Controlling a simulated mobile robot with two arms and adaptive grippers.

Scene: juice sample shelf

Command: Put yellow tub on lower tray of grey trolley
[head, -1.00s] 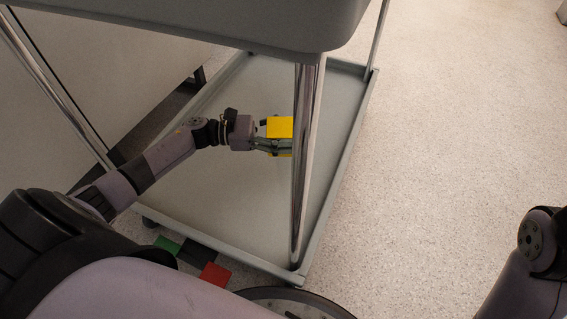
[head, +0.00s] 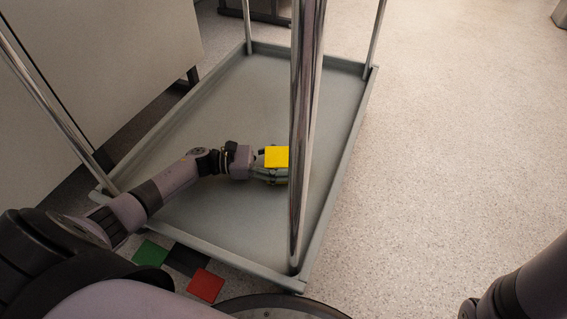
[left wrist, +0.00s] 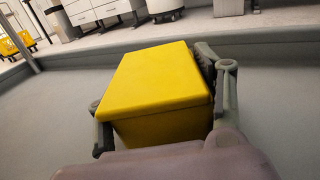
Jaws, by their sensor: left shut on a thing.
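The yellow tub (head: 277,157) is a small box with a flat top, seen in the head view just left of the trolley's front chrome post. It also shows large in the left wrist view (left wrist: 155,80). My left gripper (head: 271,173) is shut on it, with a finger on either side. The grey trolley's lower tray (head: 222,115) lies around and beneath the gripper, with a raised rim. I cannot tell whether the tub touches the tray floor. The post hides part of the area right of the tub. My right gripper is out of view; only part of that arm shows.
Chrome posts (head: 305,130) rise from the tray's corners. Green, black and red squares (head: 205,285) lie on the floor by the tray's near edge. A pale cabinet (head: 110,70) stands at left. The tray around the tub is bare, and the floor at right is clear.

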